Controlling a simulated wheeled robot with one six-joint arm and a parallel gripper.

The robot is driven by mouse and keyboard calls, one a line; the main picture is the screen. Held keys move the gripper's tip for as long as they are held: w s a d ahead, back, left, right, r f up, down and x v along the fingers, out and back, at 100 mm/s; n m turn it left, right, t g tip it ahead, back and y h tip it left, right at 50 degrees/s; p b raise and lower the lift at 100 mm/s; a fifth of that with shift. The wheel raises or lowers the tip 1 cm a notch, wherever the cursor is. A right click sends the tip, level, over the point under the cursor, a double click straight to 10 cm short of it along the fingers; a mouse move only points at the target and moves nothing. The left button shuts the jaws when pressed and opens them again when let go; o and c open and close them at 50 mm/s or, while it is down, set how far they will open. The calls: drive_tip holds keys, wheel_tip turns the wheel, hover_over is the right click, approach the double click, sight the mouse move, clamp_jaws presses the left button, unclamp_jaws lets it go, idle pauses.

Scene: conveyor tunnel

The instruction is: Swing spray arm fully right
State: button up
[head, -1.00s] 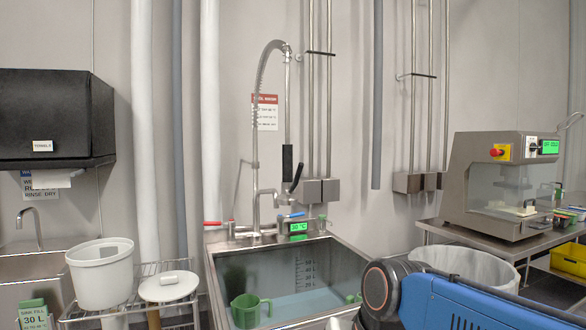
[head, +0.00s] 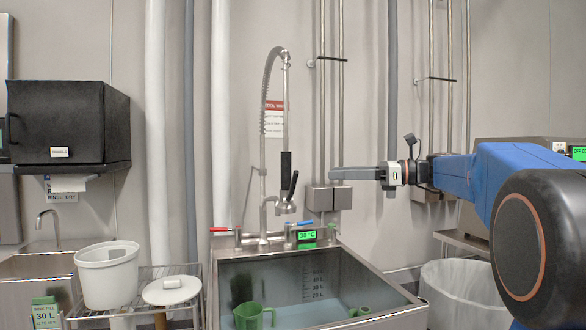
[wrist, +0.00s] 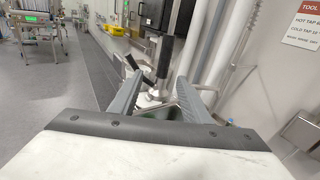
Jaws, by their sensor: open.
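The spray arm (head: 284,165) hangs from an arched spring hose above the sink, with a black grip, a black lever and a metal spray head at its lower end. My gripper (head: 337,174) reaches in from the right at about the height of the black grip. In the head view a gap shows between the fingertips and the grip. In the wrist view my gripper (wrist: 160,80) has its two grey fingers spread, and the dark grip (wrist: 167,55) appears between and beyond them. Contact is not visible. The spray head hangs near the sink's faucet column.
The steel sink (head: 400,297) holds water and green jugs (head: 250,316). Red and blue tap levers and a green display (head: 307,235) stand on its back rim. Wall pipes and grey boxes (head: 330,197) lie behind my gripper. A white bucket (head: 107,275) stands left.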

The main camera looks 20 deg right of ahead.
sight(286, 166)
drive_tip(key=shift+m+y, duration=0.3)
drive_tip(key=x, duration=0.5)
drive_tip(key=r+x, duration=0.1)
drive_tip(key=x, duration=0.5)
drive_tip(key=w+x, duration=0.1)
drive_tip(key=x, duration=0.4)
drive_tip(key=shift+w+d+r, duration=0.15)
drive_tip(key=shift+d+r, duration=0.05)
drive_tip(key=shift+d, duration=0.05)
drive_tip(key=shift+c, duration=0.6)
clamp_jaws()
